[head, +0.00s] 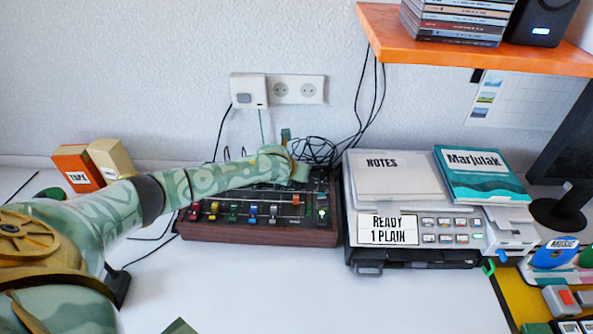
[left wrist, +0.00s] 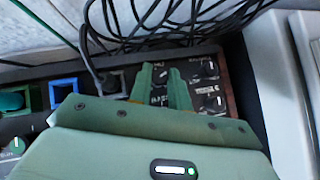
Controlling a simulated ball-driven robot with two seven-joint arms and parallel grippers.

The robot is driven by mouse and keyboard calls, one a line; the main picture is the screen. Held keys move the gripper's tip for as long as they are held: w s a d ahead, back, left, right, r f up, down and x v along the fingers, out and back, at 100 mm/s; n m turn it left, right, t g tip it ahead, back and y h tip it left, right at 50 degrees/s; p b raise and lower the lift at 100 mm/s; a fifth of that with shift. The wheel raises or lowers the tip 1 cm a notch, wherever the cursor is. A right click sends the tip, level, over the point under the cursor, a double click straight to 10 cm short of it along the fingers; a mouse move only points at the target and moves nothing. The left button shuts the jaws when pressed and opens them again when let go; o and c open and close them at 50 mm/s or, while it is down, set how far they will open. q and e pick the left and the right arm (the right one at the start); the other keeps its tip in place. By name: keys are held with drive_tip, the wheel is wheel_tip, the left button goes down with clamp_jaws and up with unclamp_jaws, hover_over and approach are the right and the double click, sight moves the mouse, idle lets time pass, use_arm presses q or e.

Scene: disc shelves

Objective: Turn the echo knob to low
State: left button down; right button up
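The mixer (head: 265,235) is a dark panel with wooden sides, coloured slider caps and small knobs, on the white table. My left arm reaches over it, and the left gripper (left wrist: 159,70) is at its back right part. In the left wrist view its two green fingertips stand apart, with a small dark knob (left wrist: 161,78) showing between and just beyond them. I cannot tell whether they touch it. Two more knobs with white pointers, an upper one (left wrist: 211,68) and a lower one (left wrist: 213,102), sit to the right. The small labels are not clearly readable. My right gripper is not in view.
Black cables (head: 315,150) lie behind the mixer. Close on its right stands a printer (head: 405,230) with a NOTES stack (head: 390,175) and a teal book (head: 483,172). An orange shelf (head: 450,52) hangs above.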

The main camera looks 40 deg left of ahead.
use_arm(q)
drive_tip(key=n+p, duration=0.1)
drive_tip(key=n+y+p, duration=0.1)
drive_tip(key=shift+d+r+p, duration=0.2)
drive_tip(key=shift+p, duration=0.1)
drive_tip(key=n+g+y+p, duration=0.1)
drive_tip(key=n+y, duration=0.1)
drive_tip(key=shift+d+f+n+p, duration=0.1)
drive_tip(key=shift+d+n+p, duration=0.05)
drive_tip(key=shift+n+p, duration=0.2)
drive_tip(key=shift+w+f+n+g+y, duration=0.1)
drive_tip(key=shift+f+n+g+y, duration=0.1)
drive_tip(key=shift+n+g+y, duration=0.7)
drive_tip(key=shift+d+n+g+y, duration=0.1)
drive_tip(key=shift+n+g+y, duration=0.4)
drive_tip(key=shift+n, duration=0.85)
drive_tip(key=c, duration=1.6)
unclamp_jaws()
drive_tip(key=shift+w, duration=0.1)
